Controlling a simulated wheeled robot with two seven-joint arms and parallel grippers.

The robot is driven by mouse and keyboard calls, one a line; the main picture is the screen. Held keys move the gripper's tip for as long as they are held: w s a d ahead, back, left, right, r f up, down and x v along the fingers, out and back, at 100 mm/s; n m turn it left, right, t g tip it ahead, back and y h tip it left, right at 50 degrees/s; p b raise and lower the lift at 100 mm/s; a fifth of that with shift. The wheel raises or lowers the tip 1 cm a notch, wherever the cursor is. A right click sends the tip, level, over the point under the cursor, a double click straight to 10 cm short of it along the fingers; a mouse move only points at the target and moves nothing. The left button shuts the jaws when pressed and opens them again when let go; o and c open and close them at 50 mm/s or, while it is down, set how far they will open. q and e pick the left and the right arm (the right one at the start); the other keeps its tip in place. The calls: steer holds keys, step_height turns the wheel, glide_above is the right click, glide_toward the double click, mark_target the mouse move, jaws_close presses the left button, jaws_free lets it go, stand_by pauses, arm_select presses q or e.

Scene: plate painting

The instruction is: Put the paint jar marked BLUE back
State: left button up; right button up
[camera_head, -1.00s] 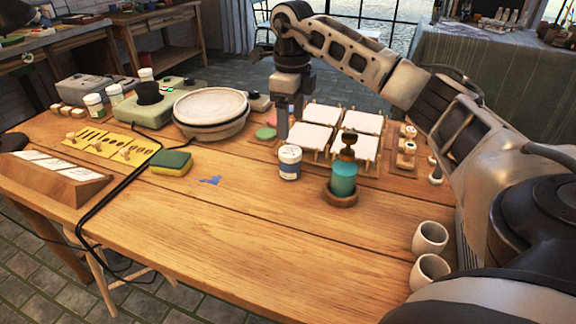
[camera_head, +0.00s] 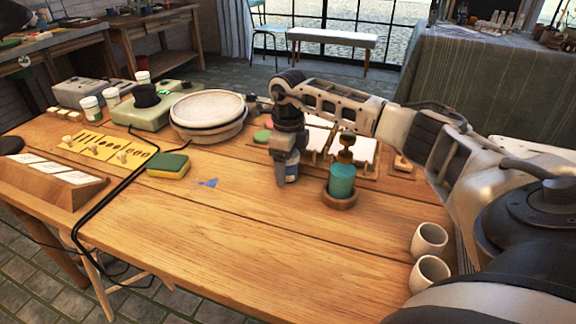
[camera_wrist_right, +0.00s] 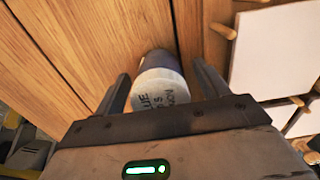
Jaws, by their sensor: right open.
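The jar marked BLUE (camera_head: 293,172) stands on the wooden table, left of the teal bottle, mostly hidden behind my right gripper (camera_head: 282,178) in the head view. In the right wrist view its pale lid (camera_wrist_right: 162,95) carries partly covered lettering, of which "LUE" can be read. My right gripper (camera_wrist_right: 162,84) is open, pointing down, with one finger on each side of the lid. Gaps show beside the jar. My left gripper is not in view.
A teal pump bottle (camera_head: 342,180) stands in a wooden ring close to the right. White tiles (camera_head: 358,150) lie behind. Other jars (camera_head: 91,108) stand at the left by a green device (camera_head: 150,112).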

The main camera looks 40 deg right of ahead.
steer(key=c, duration=1.2)
steer(key=shift+r, duration=0.15)
